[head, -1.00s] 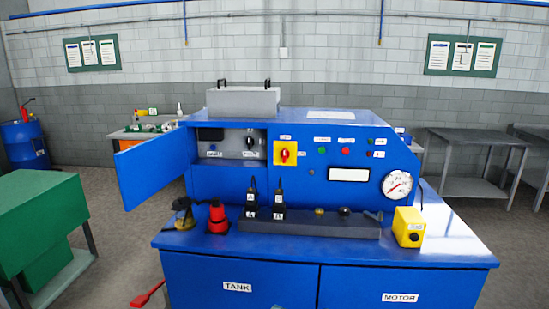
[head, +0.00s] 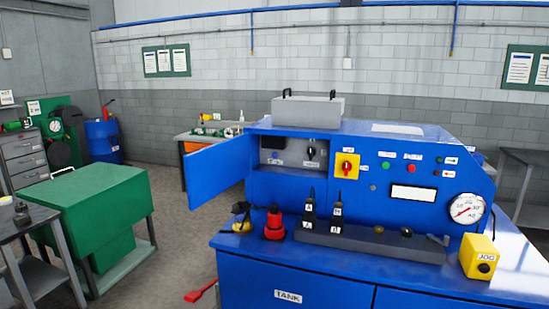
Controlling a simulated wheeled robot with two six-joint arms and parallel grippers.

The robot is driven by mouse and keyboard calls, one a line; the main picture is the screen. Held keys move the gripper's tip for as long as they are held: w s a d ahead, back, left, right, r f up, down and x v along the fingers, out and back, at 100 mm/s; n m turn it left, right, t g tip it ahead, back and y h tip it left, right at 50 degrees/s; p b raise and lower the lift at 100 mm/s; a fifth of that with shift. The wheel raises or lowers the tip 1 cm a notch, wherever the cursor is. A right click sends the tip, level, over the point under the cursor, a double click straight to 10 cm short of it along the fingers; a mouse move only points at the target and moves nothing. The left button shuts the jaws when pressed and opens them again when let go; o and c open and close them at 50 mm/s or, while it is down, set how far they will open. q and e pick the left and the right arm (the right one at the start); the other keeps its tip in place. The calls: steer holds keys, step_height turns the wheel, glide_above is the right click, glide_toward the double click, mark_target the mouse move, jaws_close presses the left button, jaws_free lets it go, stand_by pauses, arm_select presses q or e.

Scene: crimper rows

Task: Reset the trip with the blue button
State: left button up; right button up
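A blue machine (head: 330,275) stands right of centre, with a control panel on its raised back. Its blue door (head: 215,177) is swung open to the left. Inside the open recess is a grey panel (head: 293,150) with a small blue button (head: 276,155), a black rotary knob (head: 311,153) and a dark rectangle above the button. The labels below them are too small to read. A red rotary switch (head: 347,168) sits on a yellow plate right of the recess. Neither of my grippers is in view.
The front ledge carries a red fitting (head: 274,223), black levers (head: 309,212) and a yellow JOG box (head: 479,256). A gauge (head: 466,210) is at right. A green cabinet (head: 95,205) stands at left. Floor between cabinet and machine is clear except a red object (head: 200,291).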

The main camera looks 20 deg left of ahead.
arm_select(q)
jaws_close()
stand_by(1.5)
